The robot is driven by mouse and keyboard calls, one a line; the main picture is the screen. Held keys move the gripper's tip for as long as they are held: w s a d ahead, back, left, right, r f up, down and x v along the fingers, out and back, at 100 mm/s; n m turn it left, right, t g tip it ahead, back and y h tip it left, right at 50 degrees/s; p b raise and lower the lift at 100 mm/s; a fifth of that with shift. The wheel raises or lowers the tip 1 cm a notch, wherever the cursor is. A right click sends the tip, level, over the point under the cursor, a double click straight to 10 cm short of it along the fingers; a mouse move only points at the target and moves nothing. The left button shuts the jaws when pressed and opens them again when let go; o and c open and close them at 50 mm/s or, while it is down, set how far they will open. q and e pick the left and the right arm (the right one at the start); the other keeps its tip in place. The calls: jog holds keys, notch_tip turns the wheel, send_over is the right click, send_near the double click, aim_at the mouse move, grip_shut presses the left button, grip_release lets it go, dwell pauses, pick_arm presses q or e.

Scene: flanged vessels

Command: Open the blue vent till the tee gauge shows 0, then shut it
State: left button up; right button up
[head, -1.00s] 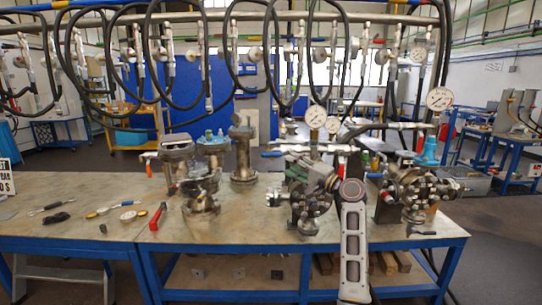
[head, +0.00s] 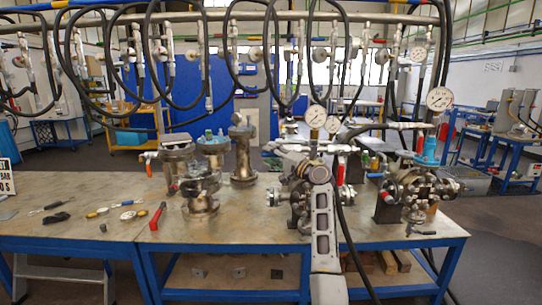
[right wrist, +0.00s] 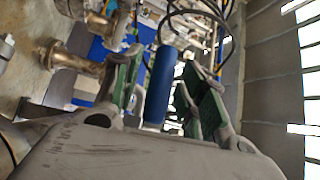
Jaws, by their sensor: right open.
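A blue lever handle (right wrist: 160,85) stands between the two green-padded fingers of my right gripper (right wrist: 165,88) in the right wrist view. The fingers are open, with a gap beside the handle. In the head view my right gripper (head: 292,157) is at the middle fittings and largely hides the blue handle there. Two small dial gauges (head: 316,116) and (head: 332,125) stand above these fittings. A larger gauge (head: 439,98) stands at the right. I cannot tell which is the tee gauge, and the needles are too small to read. My left gripper is not in view.
Another blue handle (head: 375,176) is by the right flanged vessel (head: 418,190). Flanged vessels (head: 201,195) stand left of my arm. Black hoses hang above; the front middle of the bench is clear.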

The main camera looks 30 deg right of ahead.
jog(key=shift+w, duration=0.35)
jog(key=shift+r, duration=0.1)
grip_shut()
